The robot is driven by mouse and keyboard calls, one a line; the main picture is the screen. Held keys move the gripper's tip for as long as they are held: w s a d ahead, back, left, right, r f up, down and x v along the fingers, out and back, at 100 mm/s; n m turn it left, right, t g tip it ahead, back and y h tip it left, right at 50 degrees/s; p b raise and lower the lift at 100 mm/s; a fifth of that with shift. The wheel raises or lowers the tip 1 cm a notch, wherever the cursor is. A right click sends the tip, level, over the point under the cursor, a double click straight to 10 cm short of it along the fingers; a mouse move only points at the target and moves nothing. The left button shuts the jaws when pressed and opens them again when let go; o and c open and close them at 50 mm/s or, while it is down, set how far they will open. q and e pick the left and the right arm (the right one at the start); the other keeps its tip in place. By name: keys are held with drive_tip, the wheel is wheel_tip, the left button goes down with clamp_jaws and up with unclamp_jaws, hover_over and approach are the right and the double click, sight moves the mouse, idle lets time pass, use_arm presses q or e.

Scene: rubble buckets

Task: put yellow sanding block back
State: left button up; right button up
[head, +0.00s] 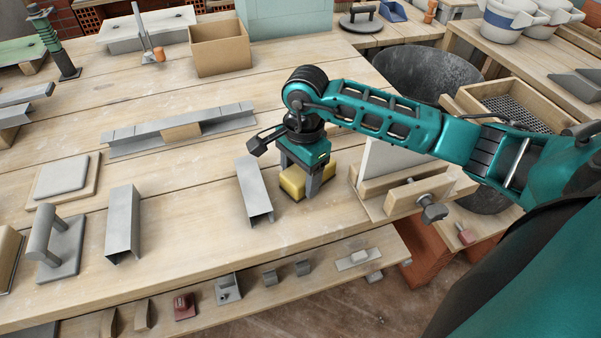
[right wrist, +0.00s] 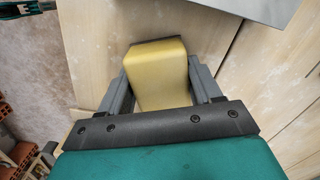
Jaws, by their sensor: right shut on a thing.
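The yellow sanding block (head: 293,184) is at the wooden bench top (head: 215,265), between a grey metal channel and a wooden vise-like fixture. My right gripper (head: 304,184) points down over it and is shut on it, with a finger on either side. The block also shows in the right wrist view (right wrist: 158,72), held between the two grey fingers of the gripper (right wrist: 160,88). I cannot tell whether the block touches the bench. My left gripper is not in view.
The grey metal channel (head: 254,190) stands close left of the block. The fixture with a white board (head: 393,165) is close on the right. A long metal rail (head: 180,131) lies farther back, and an open cardboard box (head: 220,48) stands behind. A lower shelf (head: 330,268) runs along the front.

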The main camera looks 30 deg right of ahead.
drive_tip(key=shift+f, duration=0.2)
drive_tip(key=o, duration=1.1)
drive_tip(key=shift+r, duration=0.1)
drive_tip(key=shift+r, duration=0.45)
drive_tip(key=r, duration=1.1)
drive_tip(key=shift+d+r+p, duration=0.2)
drive_tip(key=shift+d+p, duration=0.1)
drive_tip(key=shift+d, duration=0.05)
